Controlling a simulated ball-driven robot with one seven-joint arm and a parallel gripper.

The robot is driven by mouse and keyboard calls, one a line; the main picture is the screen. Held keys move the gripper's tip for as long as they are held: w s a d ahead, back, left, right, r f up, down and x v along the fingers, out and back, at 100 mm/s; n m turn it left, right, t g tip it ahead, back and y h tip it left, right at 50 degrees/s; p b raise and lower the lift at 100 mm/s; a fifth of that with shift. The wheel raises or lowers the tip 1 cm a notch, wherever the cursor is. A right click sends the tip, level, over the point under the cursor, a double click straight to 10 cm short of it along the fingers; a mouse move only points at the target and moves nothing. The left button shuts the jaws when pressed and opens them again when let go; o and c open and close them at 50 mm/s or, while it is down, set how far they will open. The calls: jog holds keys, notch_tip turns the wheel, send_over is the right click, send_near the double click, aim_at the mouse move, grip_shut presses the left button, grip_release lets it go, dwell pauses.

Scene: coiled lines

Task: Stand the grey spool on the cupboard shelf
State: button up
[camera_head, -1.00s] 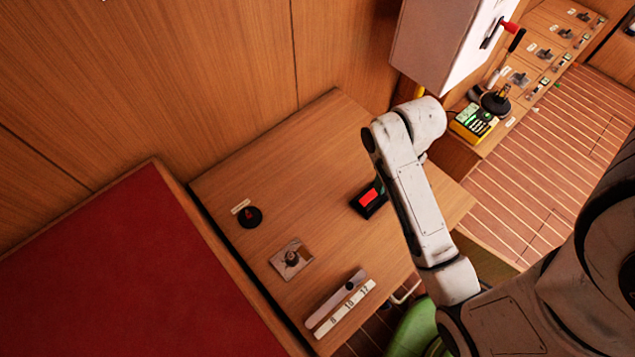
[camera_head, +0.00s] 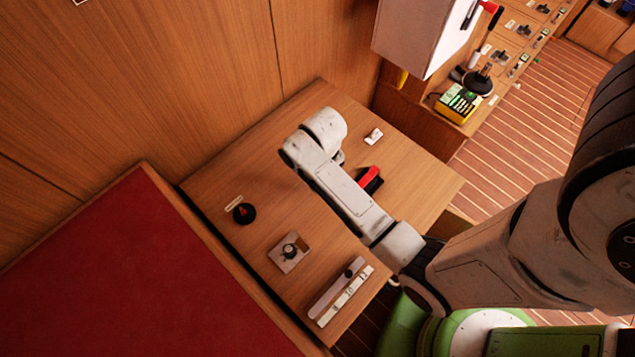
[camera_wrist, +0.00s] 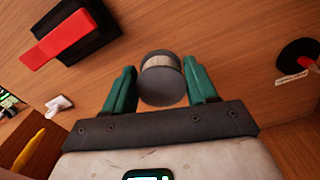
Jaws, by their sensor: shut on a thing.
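The grey spool (camera_wrist: 162,85) is in the wrist view, a short cylinder with a pale band around it and a grey round end facing the camera. My gripper (camera_wrist: 162,80) has its green fingers shut on the spool, one on each side. Beneath lies a wooden top; I cannot tell how far the spool is above it. In the head view my arm hides the spool and the fingers. I cannot make out the cupboard shelf in either view.
A black box with a red top (camera_wrist: 68,40) is on the wooden top (camera_head: 255,165), beside my arm. A small white fitting (camera_head: 374,136), a black round knob (camera_head: 244,213), a metal switch plate (camera_head: 289,252) and a numbered strip (camera_head: 345,297) are there too. A pale wall box (camera_head: 425,35) stands behind.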

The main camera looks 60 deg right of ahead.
jog(key=shift+w+a+f, duration=0.2)
jog(key=shift+w+f, duration=0.25)
jog(key=shift+f, duration=0.1)
jog(key=shift+w+f, duration=0.15)
jog(key=shift+f, duration=1.6)
jog(key=shift+f, duration=0.1)
jog(key=o, duration=1.1)
jog(key=shift+c, duration=0.2)
